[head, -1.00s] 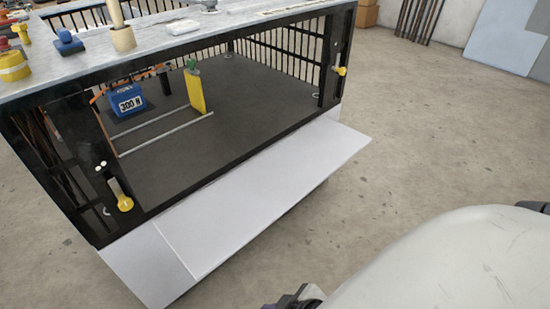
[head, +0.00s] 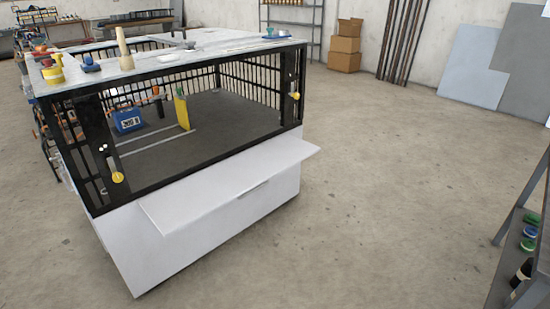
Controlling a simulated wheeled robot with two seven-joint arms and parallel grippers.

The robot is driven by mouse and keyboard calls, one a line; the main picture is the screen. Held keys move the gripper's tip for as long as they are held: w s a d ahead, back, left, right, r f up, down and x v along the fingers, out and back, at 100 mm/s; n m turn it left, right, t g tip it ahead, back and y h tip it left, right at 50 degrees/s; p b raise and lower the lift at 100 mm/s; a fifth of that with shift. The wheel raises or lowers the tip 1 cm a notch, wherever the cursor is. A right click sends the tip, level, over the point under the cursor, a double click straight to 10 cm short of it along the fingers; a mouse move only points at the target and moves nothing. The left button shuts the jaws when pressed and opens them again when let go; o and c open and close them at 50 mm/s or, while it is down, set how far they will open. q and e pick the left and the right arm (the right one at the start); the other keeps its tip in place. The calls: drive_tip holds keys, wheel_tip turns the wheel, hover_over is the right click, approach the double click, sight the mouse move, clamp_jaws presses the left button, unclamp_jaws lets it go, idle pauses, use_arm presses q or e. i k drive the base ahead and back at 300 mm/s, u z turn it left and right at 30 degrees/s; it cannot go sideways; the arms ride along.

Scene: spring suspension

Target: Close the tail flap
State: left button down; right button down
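The tail flap (head: 232,186) is a white panel along the lower front edge of the black-framed cage bench (head: 200,160). It sticks outward, roughly level, so the opening above it is uncovered. A yellow-handled latch (head: 117,177) sits on the left post and another yellow latch (head: 295,96) on the right post. Inside, a blue block with a number label (head: 128,121) and a yellow upright plate (head: 182,112) stand on the dark floor. Neither of my grippers shows in the head view.
A grey shelf rack (head: 522,235) with green and dark items stands at the right edge. Cardboard boxes (head: 345,45) and leaning panels (head: 470,65) are by the back wall. The concrete floor (head: 385,180) right of the bench is clear.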

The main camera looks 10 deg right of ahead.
sight(175, 206)
drive_tip(key=z, duration=0.3)
drive_tip(key=i, duration=1.3)
drive_tip(key=u, duration=0.7)
drive_tip(key=i, duration=1.1)
drive_tip(key=u, duration=0.7)
